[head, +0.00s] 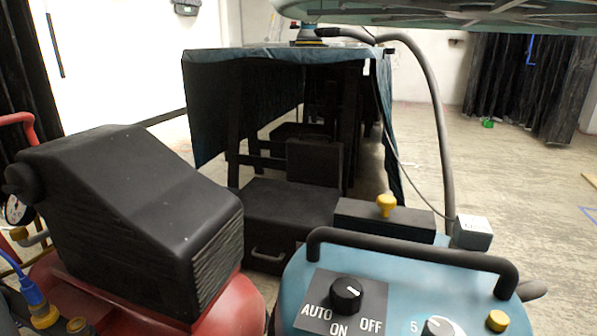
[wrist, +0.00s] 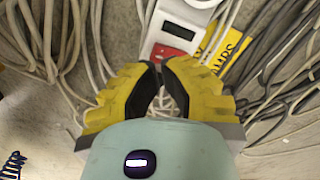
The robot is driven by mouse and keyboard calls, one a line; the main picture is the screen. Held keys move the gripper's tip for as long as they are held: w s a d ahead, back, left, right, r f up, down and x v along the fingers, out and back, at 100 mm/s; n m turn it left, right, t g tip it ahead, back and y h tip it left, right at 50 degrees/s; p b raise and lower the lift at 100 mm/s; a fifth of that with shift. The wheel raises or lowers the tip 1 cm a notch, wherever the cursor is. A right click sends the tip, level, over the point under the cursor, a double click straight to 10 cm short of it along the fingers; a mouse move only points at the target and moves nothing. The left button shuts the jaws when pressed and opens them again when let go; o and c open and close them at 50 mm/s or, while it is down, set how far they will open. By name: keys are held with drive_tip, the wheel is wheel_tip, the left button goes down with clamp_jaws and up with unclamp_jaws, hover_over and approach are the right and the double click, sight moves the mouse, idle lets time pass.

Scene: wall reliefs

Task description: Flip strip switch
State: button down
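The white power strip (wrist: 183,25) lies among cables on the floor at the top middle of the wrist view. A red rocker switch (wrist: 172,56) sits at its near end, with a dark window above it on the strip. My gripper (wrist: 161,78) has yellow fingers with black pads. The pads come together near the tips, leaving a small gap below through which cables show, and nothing is seen held. The fingertips appear just below the switch in the picture. I cannot tell whether they touch the strip. The head view shows neither the strip nor my gripper.
Grey cables (wrist: 265,60) spread on both sides of the strip, with a yellow label (wrist: 232,50) beside it. In the head view, a blue machine (head: 405,278) with a knob and a red machine with a black cover (head: 120,200) stand close. A draped table (head: 215,100) stands behind.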

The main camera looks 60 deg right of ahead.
drive_tip(key=shift+f+b, duration=1.65)
drive_tip(key=shift+f, duration=0.15)
idle(1.1)
drive_tip(key=shift+r, duration=0.1)
wheel_tip(320, 180, up, 7)
drive_tip(key=p, duration=0.7)
idle(0.3)
